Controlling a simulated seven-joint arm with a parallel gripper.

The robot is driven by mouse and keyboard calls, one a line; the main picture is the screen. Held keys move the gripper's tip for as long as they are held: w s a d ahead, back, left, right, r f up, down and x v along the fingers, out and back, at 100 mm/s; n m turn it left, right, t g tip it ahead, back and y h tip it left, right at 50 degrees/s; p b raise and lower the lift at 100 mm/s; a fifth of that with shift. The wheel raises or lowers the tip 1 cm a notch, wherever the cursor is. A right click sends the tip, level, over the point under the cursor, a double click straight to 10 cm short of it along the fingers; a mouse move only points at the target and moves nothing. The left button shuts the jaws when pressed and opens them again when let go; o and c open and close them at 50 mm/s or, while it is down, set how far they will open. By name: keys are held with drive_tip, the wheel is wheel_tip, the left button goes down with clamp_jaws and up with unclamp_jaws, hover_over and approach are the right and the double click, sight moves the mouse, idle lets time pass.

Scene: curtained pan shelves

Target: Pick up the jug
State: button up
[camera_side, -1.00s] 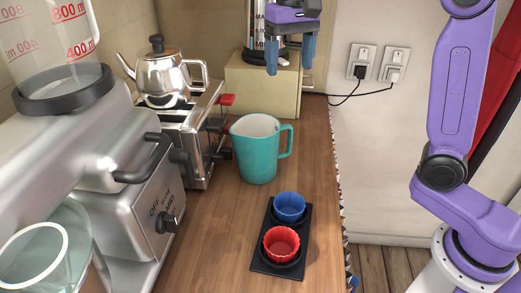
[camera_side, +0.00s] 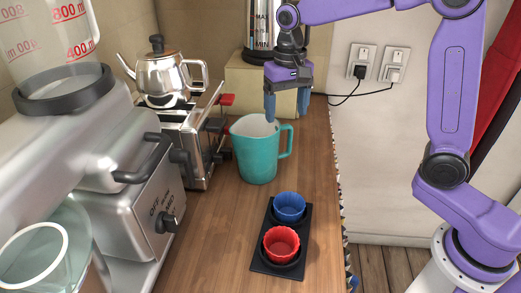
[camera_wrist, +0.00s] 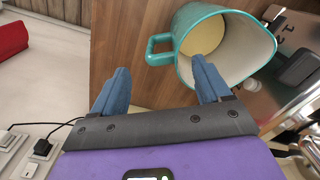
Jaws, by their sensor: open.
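The jug (camera_side: 256,157) is teal with a pale inside and a handle on its right. It stands upright on the wooden counter. My gripper (camera_side: 286,108) is open, with blue fingers pointing down, just above the handle side of the jug. In the wrist view my gripper (camera_wrist: 160,82) has its fingers spread apart. There the jug (camera_wrist: 225,40) shows from above, its handle pointing left between the fingers. One fingertip overlaps the jug's opening in that view. I see nothing held between the fingers.
A toaster (camera_side: 186,150) with a metal teapot (camera_side: 166,75) stands left of the jug. A beige box (camera_side: 250,88) is behind it. A black tray (camera_side: 259,259) with a blue cup (camera_side: 289,207) and a red cup (camera_side: 281,243) lies in front. Wall sockets (camera_side: 395,64) are at right.

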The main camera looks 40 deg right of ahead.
sight(284, 125)
drive_tip(key=shift+w+f, duration=0.15)
drive_tip(key=shift+f, duration=2.6)
drive_tip(key=shift+r, duration=0.1)
clamp_jaws()
